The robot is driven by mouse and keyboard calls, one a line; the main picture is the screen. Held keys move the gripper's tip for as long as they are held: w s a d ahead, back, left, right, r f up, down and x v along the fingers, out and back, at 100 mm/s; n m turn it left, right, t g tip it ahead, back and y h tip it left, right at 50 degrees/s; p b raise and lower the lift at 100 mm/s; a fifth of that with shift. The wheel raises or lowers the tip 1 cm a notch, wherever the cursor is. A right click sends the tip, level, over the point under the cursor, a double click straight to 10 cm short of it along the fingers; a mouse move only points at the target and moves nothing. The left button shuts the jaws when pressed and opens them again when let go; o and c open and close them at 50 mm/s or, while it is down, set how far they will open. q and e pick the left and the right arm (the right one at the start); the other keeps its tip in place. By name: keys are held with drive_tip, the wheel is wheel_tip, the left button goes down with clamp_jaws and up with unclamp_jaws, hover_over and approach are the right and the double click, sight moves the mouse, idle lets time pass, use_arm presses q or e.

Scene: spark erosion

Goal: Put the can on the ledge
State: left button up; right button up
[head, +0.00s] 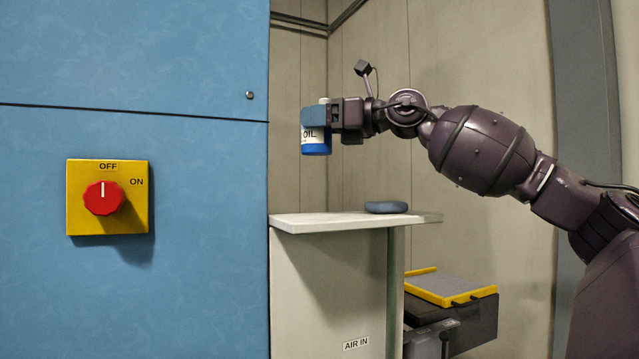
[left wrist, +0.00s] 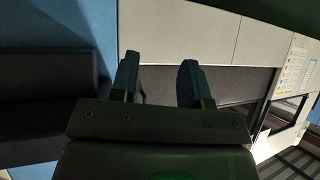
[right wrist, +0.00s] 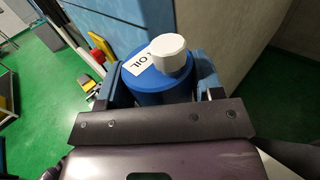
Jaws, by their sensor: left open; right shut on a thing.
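The can (head: 316,149) is blue with a white label reading OIL. My right gripper (head: 318,116) is shut on it and holds it upright in the air, above the ledge and near the blue cabinet's edge. In the right wrist view the can (right wrist: 160,82), with its white cap, sits between the two fingers of the right gripper (right wrist: 158,84). The ledge (head: 330,221) is a pale flat shelf below the can, with a clear gap between them. My left gripper (left wrist: 160,80) is open and empty in the left wrist view; it is not in the head view.
A dark flat rounded object (head: 386,207) lies on the ledge's right part. The blue cabinet (head: 200,210) with a red knob (head: 104,198) stands left of the ledge. A yellow-edged tray (head: 450,287) on a dark box is low at right. The ledge's left part is clear.

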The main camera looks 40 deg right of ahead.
wheel_tip(320, 180, down, 6)
drive_tip(key=b, duration=0.2)
drive_tip(key=shift+f+b, duration=0.25)
drive_tip(key=shift+b, duration=0.05)
wheel_tip(320, 180, down, 5)
drive_tip(key=shift+r+b, duration=0.1)
drive_tip(key=shift+b, duration=0.95)
use_arm(q)
drive_tip(key=shift+w+d+f, duration=0.1)
drive_tip(key=shift+w+f, duration=0.35)
drive_tip(key=shift+f, duration=0.15)
drive_tip(key=shift+w+d+f, duration=0.1)
drive_tip(key=shift+w+f, duration=0.3)
drive_tip(key=shift+f, duration=0.2)
drive_tip(key=shift+f, duration=0.2)
use_arm(e)
drive_tip(key=shift+f, duration=0.2)
drive_tip(key=o, duration=1)
use_arm(q)
drive_tip(key=shift+a+f, duration=0.1)
use_arm(e)
drive_tip(key=shift+o, duration=0.4)
use_arm(q)
drive_tip(key=shift+s, duration=0.1)
